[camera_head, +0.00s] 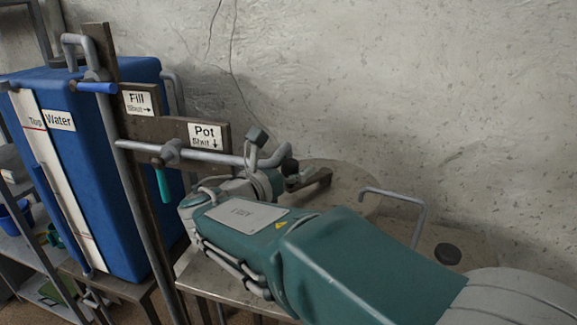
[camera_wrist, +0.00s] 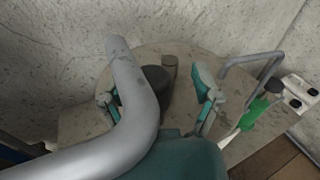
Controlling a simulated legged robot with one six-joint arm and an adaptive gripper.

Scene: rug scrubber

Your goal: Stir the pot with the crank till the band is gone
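In the wrist view a dark, upright round knob (camera_wrist: 155,84) with a brown piece (camera_wrist: 169,68) beside it stands above a pale round lid or disc (camera_wrist: 199,56); this looks like the crank. My gripper (camera_wrist: 160,98) is open, with one teal finger on each side of the knob and gaps visible. In the head view my gripper (camera_head: 290,183) is at the left part of the disc (camera_head: 352,178), near a brown bar (camera_head: 318,182). The pot's inside and any band are hidden.
A grey pipe (camera_head: 222,158) with a "Pot" sign (camera_head: 205,136) ends close above my gripper; its bend (camera_wrist: 134,90) crosses the wrist view. A blue water tank (camera_head: 115,160) stands left. A thin grey handle (camera_head: 395,195) rises right of the disc. A rough wall is behind.

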